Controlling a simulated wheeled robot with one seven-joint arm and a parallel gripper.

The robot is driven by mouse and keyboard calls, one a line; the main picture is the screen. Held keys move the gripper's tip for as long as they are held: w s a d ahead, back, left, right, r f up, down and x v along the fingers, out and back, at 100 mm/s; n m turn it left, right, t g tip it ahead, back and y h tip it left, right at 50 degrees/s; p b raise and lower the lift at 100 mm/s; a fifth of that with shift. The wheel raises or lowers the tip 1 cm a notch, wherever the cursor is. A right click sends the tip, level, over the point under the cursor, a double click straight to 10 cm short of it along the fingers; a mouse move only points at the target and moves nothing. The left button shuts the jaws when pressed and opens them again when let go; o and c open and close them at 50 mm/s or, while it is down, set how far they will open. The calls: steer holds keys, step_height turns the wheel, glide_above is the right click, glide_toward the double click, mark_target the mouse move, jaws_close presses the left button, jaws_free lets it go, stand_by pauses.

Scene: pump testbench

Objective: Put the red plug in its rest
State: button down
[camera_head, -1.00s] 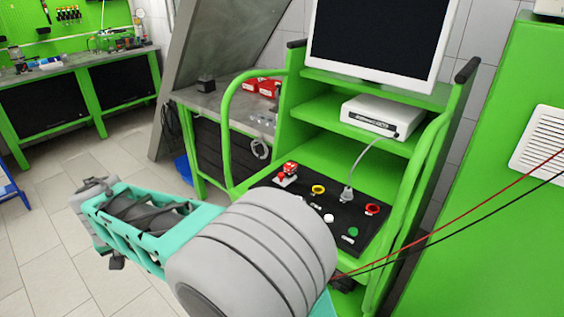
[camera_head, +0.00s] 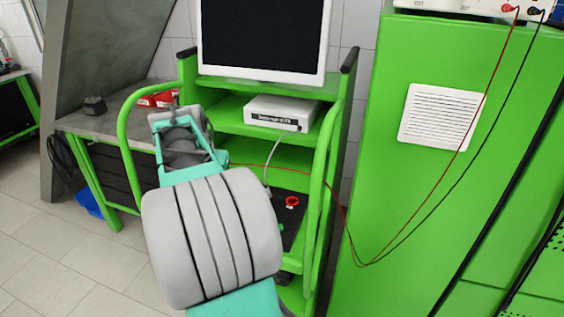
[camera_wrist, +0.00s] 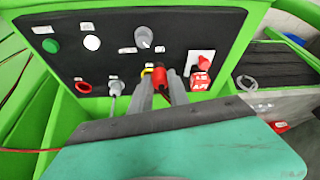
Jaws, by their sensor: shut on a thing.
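In the wrist view my gripper (camera_wrist: 163,90) is shut on the red plug (camera_wrist: 166,76), which sits between its two grey fingers. Behind it is the sloped black panel, and a yellow ring (camera_wrist: 148,69) shows just beside the plug. In the head view my arm hides the plug and the fingers. The red lead (camera_head: 340,208) runs from my gripper's area to the power unit (camera_head: 470,7). I cannot tell which place is the plug's rest.
A grey connector (camera_wrist: 143,37) and a grey plug with cable (camera_wrist: 115,88) are nearby. Green rails (camera_head: 322,170) flank the bench. A black lead (camera_head: 440,200) hangs on the right.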

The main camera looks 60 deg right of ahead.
steer(key=s+d+r+m+g, duration=0.1)
steer(key=s+d+r+m, duration=0.15)
steer(key=s+d, duration=0.45)
steer(key=s+d+r+m+g, duration=0.1)
steer(key=s+d+m, duration=0.2)
steer(key=s+d, duration=0.5)
steer(key=f+b, duration=0.2)
steer(key=s+a+f+b, duration=0.1)
steer(key=f+b, duration=0.1)
steer(key=f, duration=0.1)
steer(key=a+f+b, duration=0.1)
steer(key=f, duration=0.1)
steer(key=shift+s+a+f+b, duration=0.25)
steer(key=shift+s+b, duration=0.15)
steer(key=shift+a, duration=0.25)
steer(key=shift+f+b, duration=0.9)
steer(key=shift+f, duration=0.2)
steer(key=c, duration=0.8)
jaws_free()
steer(key=shift+o, duration=0.2)
